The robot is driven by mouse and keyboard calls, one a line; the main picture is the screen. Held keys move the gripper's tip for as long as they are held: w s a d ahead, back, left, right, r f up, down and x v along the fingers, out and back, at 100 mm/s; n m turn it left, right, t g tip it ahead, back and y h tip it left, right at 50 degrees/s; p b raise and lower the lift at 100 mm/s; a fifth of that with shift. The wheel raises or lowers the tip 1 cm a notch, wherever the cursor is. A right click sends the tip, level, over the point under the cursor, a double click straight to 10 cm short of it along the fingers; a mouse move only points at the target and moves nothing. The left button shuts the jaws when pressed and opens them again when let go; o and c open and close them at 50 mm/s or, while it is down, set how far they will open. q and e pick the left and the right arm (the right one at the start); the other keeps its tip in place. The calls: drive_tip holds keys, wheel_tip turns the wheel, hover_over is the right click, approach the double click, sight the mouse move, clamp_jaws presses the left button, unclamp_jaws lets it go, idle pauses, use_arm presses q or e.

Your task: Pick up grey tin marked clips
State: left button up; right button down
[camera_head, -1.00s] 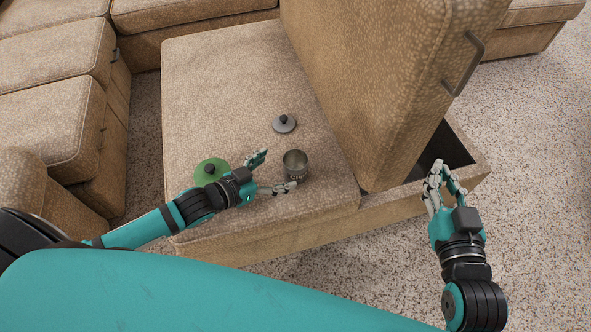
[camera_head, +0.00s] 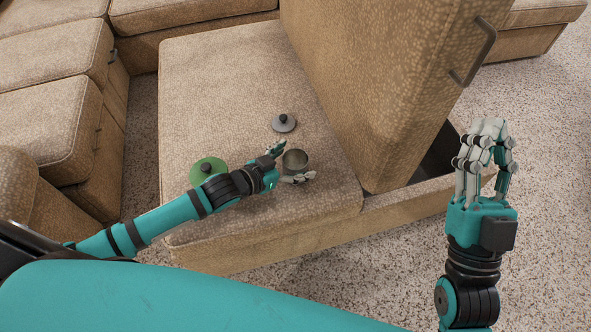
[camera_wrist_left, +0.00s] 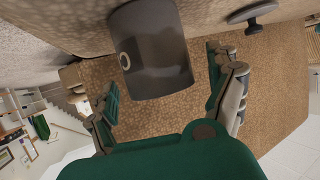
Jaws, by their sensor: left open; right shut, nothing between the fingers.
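The grey tin (camera_head: 295,159) stands open and upright on the tan sofa seat; its marking is not readable now. In the left wrist view the tin (camera_wrist_left: 158,45) is large, between and beyond the fingers. My left gripper (camera_head: 297,162) is open, its fingers on either side of the tin; I cannot tell whether they touch it. It also shows in the left wrist view (camera_wrist_left: 170,98). My right gripper (camera_head: 487,140) is shut and empty, raised at the right over the floor, away from the tin.
A grey lid with a dark knob (camera_head: 284,122) lies behind the tin. A green lidded object (camera_head: 208,170) sits left, close to my left forearm. A raised seat panel (camera_head: 385,80) stands right of the tin, beside an open storage box (camera_head: 410,195).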

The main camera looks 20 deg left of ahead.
use_arm(q)
drive_tip(key=shift+w+d+f, duration=0.15)
drive_tip(key=shift+w+d, duration=0.1)
drive_tip(key=shift+w, duration=0.1)
drive_tip(key=c, duration=1.3)
